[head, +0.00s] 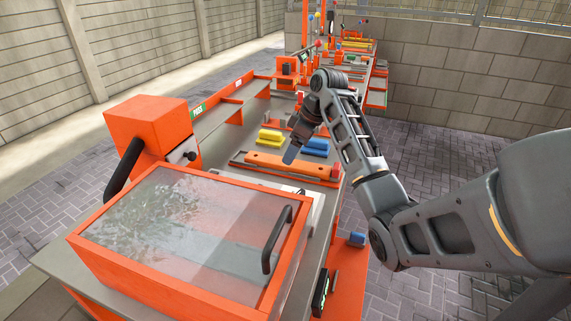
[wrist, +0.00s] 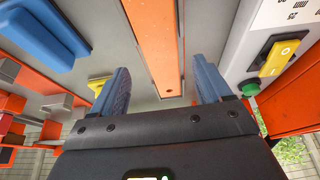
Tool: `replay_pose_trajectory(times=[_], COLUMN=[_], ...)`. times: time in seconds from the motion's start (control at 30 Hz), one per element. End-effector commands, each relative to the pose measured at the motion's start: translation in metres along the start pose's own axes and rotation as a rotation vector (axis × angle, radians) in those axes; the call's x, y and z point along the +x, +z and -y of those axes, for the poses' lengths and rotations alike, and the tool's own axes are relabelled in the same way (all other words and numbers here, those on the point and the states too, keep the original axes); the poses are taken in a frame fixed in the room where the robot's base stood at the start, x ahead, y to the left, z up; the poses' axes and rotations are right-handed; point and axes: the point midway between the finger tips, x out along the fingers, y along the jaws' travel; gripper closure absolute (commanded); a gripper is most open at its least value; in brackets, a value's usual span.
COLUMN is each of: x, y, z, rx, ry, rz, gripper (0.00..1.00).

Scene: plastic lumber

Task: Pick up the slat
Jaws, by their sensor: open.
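The slat (head: 275,163), a long flat orange bar, lies on the bench behind the clear-lidded box. In the wrist view the slat (wrist: 163,40) runs lengthwise between my fingers, with a small hole near its near end. My gripper (wrist: 161,72) is open, with one blue-grey finger on each side of the slat's line and a gap to both. In the head view my gripper (head: 291,154) points down at the slat and covers part of it. I cannot tell how high the fingertips are above it.
An orange box with a clear lid (head: 190,222) and black handle fills the near bench. Yellow (head: 270,137) and blue (head: 316,147) blocks lie behind the slat. In the wrist view a panel with a yellow switch (wrist: 278,58) and green button (wrist: 250,89) stands at right.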

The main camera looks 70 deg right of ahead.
Motion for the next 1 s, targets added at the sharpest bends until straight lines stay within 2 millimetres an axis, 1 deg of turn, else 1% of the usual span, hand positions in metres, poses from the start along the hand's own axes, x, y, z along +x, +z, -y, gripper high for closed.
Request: replay_pose_trajectory(times=[0.2,0.3,0.57,1.0], x=[0.031,0.039,0.041,0.041], y=[0.001,0.001,0.001,0.000], z=[0.003,0.003,0.002,0.002], rx=[0.001,0.001,0.000,0.000], ry=[-0.002,-0.001,0.000,0.000], rz=[0.002,0.002,0.001,0.001], gripper=[0.22,0.22,0.22,0.64])
